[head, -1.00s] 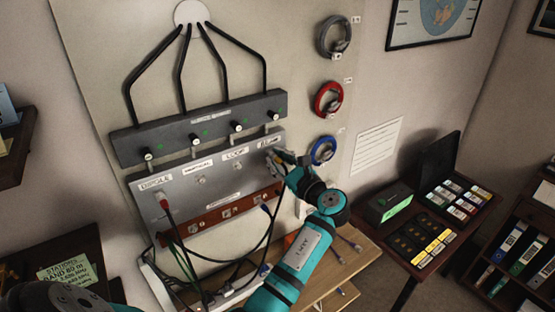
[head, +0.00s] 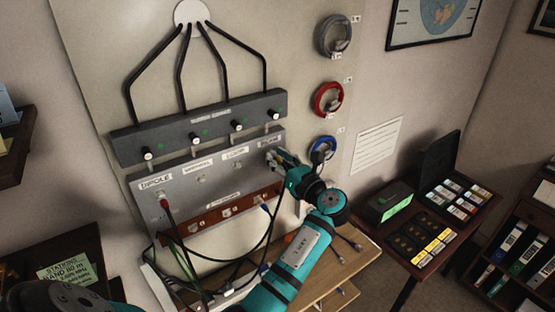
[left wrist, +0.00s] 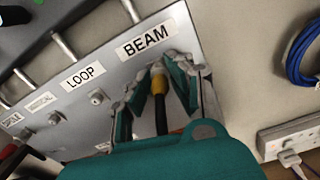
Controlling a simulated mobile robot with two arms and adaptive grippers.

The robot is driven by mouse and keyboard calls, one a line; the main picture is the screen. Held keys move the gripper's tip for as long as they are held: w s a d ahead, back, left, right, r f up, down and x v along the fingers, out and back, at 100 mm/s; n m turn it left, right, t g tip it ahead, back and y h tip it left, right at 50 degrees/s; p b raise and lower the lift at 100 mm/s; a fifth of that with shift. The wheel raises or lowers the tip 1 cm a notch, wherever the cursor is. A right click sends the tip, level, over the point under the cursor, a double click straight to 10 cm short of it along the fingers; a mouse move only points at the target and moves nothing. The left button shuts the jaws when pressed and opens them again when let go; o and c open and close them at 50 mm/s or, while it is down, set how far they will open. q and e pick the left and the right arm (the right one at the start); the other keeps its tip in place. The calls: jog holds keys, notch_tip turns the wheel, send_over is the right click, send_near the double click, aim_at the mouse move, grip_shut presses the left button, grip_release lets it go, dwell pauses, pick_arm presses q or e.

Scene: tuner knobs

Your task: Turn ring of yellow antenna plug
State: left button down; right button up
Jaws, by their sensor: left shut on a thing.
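The yellow antenna plug (left wrist: 159,82) sits at the socket under the BEAM label (left wrist: 146,38) of the grey panel (left wrist: 45,95). Its black cable runs down between my fingers. My left gripper (left wrist: 157,76) is shut on the plug, one finger on each side; the ring's front edge partly shows between them. In the head view my left gripper (head: 277,158) is at the right end of the panel, and the plug is too small there to make out clearly. My right gripper is not in view.
Bare LOOP socket (left wrist: 97,97) is left of the plug. A red plug (head: 164,204) sits under DIPOLE. Loose cables (head: 245,255) hang below the panel. A blue cable coil (head: 322,150) hangs on the wall close to my wrist. A wooden bench (head: 345,262) lies below.

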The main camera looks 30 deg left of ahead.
pick_arm(q)
jog(key=shift+f, duration=0.3)
jog(key=c, duration=1.4)
grip_release()
jog(key=shift+d, duration=0.1)
jog(key=shift+o, duration=1.1)
jog(key=shift+r, duration=0.2)
jog(key=v, duration=0.7)
jog(key=shift+d, duration=0.25)
